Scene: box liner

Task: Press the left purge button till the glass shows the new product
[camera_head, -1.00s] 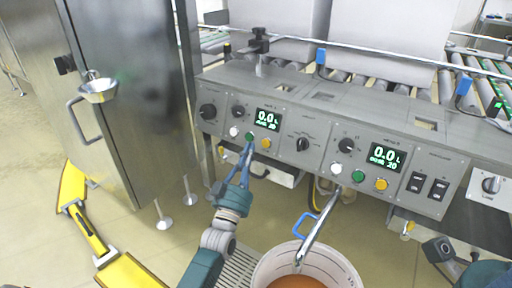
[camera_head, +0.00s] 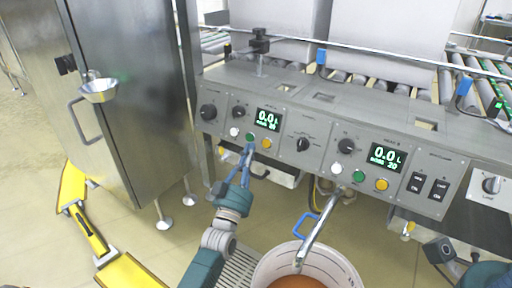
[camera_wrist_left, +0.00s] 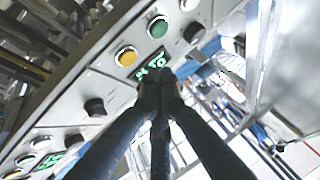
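The left control panel has a white button (camera_head: 234,132), a green button (camera_head: 250,138) and a yellow button (camera_head: 267,144) below a display (camera_head: 268,119) reading 0.0. Their labels are too small to read. My left gripper (camera_head: 248,150) is shut and empty, its tips just below the green button; contact cannot be told. In the left wrist view, its dark fingers (camera_wrist_left: 160,88) meet in front of the display (camera_wrist_left: 152,66), beside the yellow button (camera_wrist_left: 126,56) and green button (camera_wrist_left: 155,26). I cannot make out the glass clearly. My right gripper is not clearly seen at the lower right.
A second panel on the right has its own display (camera_head: 387,157) and buttons. A bucket (camera_head: 342,262) with orange-brown liquid stands below, with a metal pipe (camera_head: 322,228) and blue handle (camera_head: 304,226) over it. A steel cabinet (camera_head: 135,120) stands at left. A yellow barrier (camera_head: 90,235) is on the floor.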

